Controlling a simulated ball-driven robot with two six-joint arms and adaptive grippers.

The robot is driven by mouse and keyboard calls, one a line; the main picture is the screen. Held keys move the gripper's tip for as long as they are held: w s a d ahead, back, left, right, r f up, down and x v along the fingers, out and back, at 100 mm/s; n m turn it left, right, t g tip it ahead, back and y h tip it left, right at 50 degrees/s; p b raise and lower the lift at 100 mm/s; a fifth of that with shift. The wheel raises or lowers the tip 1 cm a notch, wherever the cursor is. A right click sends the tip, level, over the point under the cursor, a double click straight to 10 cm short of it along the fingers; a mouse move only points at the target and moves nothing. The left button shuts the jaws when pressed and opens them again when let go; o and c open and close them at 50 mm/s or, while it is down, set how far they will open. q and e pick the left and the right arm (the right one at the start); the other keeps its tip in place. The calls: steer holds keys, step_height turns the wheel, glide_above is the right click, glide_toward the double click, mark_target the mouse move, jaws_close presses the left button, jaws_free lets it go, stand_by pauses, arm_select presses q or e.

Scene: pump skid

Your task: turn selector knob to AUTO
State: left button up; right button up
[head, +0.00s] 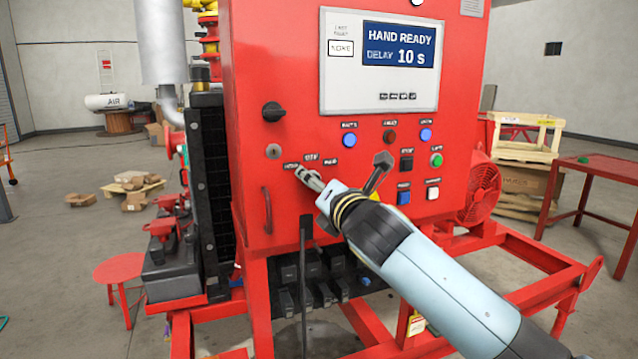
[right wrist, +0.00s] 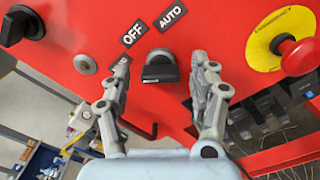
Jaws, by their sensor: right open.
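The selector knob (right wrist: 160,68) is black and sits on the red panel below the OFF (right wrist: 132,33) and AUTO (right wrist: 173,15) labels. A third label is mostly covered by a finger. I cannot tell clearly which label the knob points to. My right gripper (right wrist: 161,75) is open, with one finger on each side of the knob and gaps visible between. In the head view my right gripper (head: 345,172) is in front of the panel, under the labels, and hides the knob. The display (head: 398,45) reads HAND READY, DELAY 10 s. My left gripper is not in view.
A red emergency stop button (right wrist: 299,54) on a yellow disc is right of my fingers in the wrist view. A key switch (right wrist: 86,64) and another black rotary switch (head: 273,112) are nearby. Push buttons, a red handle (head: 266,209) and the red skid frame surround the work area.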

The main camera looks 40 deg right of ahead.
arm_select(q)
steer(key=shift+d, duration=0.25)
arm_select(e)
steer(key=shift+c, duration=0.3)
steer(key=shift+c, duration=1.1)
steer(key=c, duration=0.9)
steer(key=shift+m, duration=0.3)
arm_select(q)
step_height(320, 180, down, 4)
steer(key=b, duration=0.4)
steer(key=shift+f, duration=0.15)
arm_select(e)
steer(key=m, duration=1.9)
steer(key=shift+f, duration=0.1)
steer(key=shift+m, duration=0.3)
